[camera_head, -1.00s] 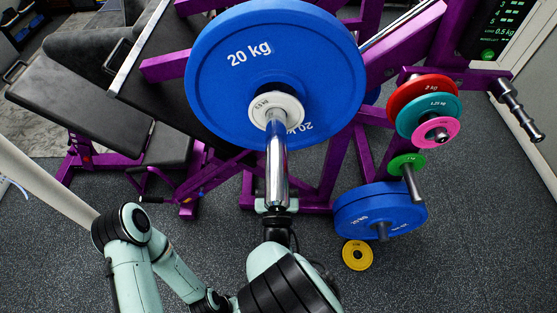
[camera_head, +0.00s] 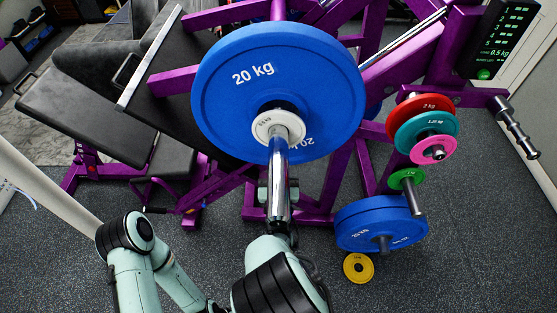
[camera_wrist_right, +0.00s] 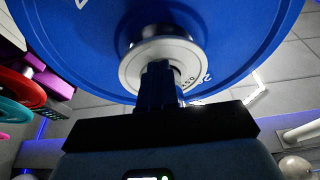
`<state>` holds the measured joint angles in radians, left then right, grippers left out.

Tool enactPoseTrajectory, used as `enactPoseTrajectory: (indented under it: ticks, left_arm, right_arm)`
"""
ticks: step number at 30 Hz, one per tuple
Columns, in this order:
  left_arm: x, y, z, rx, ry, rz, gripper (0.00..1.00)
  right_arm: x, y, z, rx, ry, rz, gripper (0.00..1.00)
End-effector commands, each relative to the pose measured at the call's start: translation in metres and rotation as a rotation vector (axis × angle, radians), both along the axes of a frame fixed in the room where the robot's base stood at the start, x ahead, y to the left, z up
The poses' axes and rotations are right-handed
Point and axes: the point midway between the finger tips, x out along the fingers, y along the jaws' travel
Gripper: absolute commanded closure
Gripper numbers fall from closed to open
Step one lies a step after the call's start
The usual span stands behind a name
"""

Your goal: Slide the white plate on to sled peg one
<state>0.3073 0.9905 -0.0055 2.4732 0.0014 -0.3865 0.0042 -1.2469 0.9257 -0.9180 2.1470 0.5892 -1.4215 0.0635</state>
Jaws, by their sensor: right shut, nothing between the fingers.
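The small white plate (camera_head: 262,129) sits around a chrome peg (camera_head: 279,188) close in front of a large blue 20 kg plate (camera_head: 225,100); whether the two touch I cannot tell. No label names the peg. In the right wrist view the white plate (camera_wrist_right: 131,72) faces me, partly hidden by the fingers. My right gripper (camera_wrist_right: 160,70) is shut and empty, its tips in front of the white plate's lower middle. In the head view this gripper is mostly hidden under the peg. My left arm shows at the lower left, but its gripper is outside the picture.
A purple frame carries red, teal and pink plates (camera_head: 433,149) at the right. A green plate (camera_head: 406,178) and blue plates (camera_head: 375,222) are below them. A yellow plate (camera_head: 358,267) is near the floor. A black bench (camera_head: 85,115) stands left. Floor at lower right is clear.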

Motion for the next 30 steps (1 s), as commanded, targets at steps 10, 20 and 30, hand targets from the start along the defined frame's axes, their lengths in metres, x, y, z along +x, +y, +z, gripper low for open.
enactPoseTrajectory:
  ticks: [10, 20, 30]
  left_arm:
    - [0.000, 0.000, -0.001, 0.000, 0.001, 0.000, 1.00]
    - [-0.001, 0.000, -0.003, 0.000, 0.001, 0.000, 1.00]
    - [-0.001, 0.000, -0.004, 0.000, 0.001, 0.000, 1.00]
  right_arm:
    - [0.005, 0.000, 0.000, 0.000, 0.001, 0.000, 1.00]
    - [0.015, 0.000, -0.001, 0.000, 0.000, 0.000, 1.00]
    - [0.026, -0.002, 0.002, 0.001, -0.004, -0.004, 1.00]
